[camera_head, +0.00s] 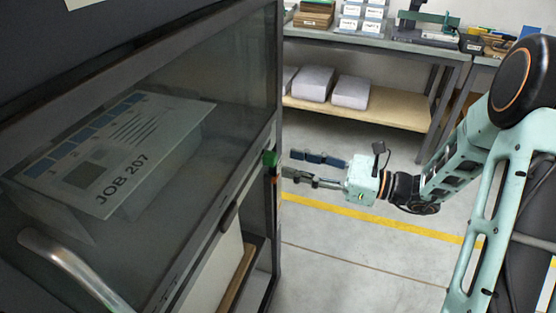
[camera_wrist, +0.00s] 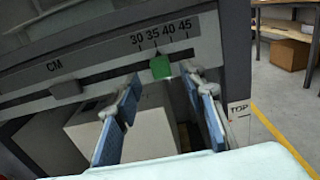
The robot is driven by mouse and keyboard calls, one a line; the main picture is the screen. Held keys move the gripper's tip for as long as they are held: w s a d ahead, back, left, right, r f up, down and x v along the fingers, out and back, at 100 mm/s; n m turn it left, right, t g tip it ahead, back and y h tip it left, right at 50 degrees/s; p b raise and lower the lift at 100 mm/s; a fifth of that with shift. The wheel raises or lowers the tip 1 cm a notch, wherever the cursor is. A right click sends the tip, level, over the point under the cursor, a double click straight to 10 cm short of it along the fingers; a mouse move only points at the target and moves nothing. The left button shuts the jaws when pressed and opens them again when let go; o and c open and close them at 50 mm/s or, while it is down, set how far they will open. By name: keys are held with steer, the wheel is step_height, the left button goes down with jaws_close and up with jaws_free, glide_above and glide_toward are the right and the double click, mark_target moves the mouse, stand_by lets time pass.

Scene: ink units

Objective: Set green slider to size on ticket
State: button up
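The green slider (camera_head: 270,158) sits on the front edge of the dark cabinet. My gripper (camera_head: 284,166) is open and empty, pointing at the slider. In the wrist view its fingertips (camera_wrist: 161,77) are spread to either side of the slider, with no contact visible. The ticket (camera_head: 130,150) reads JOB 207; its size text is too small to read.
The cabinet has a glass panel (camera_head: 225,80) and a curved metal handle (camera_head: 75,268). A workbench (camera_head: 375,42) with white packs (camera_head: 350,92) on its lower shelf stands behind. Floor beyond my gripper is clear.

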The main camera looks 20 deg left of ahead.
mark_target(276, 159)
steer(key=a, duration=0.5)
steer(key=shift+w, duration=0.2)
jaws_close()
